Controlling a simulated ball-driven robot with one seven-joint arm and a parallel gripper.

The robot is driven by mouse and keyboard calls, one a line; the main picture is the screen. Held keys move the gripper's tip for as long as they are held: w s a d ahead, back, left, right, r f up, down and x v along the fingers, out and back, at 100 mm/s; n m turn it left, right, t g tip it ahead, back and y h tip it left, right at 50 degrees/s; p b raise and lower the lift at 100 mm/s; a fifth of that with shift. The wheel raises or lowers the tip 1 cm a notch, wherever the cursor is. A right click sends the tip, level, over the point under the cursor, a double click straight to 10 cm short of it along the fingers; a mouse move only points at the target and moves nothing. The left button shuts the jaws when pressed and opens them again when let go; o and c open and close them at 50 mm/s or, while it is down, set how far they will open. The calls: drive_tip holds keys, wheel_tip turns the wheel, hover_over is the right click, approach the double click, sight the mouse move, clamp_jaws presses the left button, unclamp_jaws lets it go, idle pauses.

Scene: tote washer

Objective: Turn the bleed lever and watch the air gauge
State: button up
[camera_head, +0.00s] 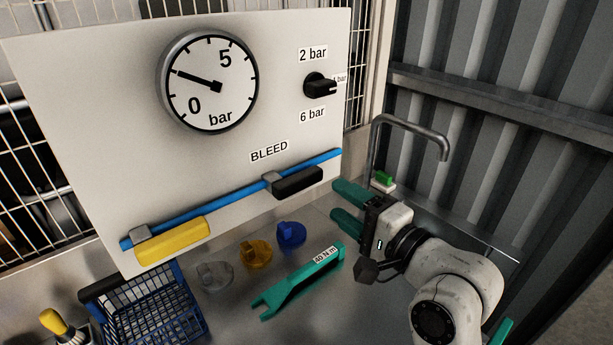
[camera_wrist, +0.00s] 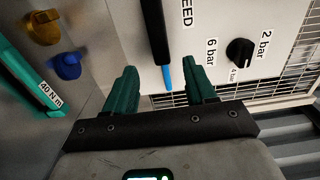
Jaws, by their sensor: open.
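A white panel (camera_head: 120,90) carries a round air gauge (camera_head: 211,82); its needle points left and slightly up, between 0 and 5. Below the BLEED label (camera_head: 269,151) a black lever (camera_head: 298,182) lies along a blue pipe (camera_head: 225,192). A yellow lever (camera_head: 172,241) lies along the same pipe farther left. My gripper (camera_head: 338,198) is open and empty, just right of the black lever, fingers toward the panel. In the wrist view, the black lever (camera_wrist: 155,30) and the pipe's blue end (camera_wrist: 167,78) show between and beyond my fingertips (camera_wrist: 160,72).
A black selector knob (camera_head: 320,87) points to 4 bar. A green torque wrench (camera_head: 297,283), coloured knobs (camera_head: 291,235) and a blue basket (camera_head: 150,310) are on the metal bench. A bent tap (camera_head: 412,128) stands behind my gripper, near a green-topped block (camera_head: 383,181).

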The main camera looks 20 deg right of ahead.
sight(311, 182)
drive_tip(key=p+x, duration=0.1)
drive_tip(key=x, duration=0.8)
drive_tip(key=shift+p, duration=0.35)
drive_tip(key=shift+f, duration=0.1)
clamp_jaws()
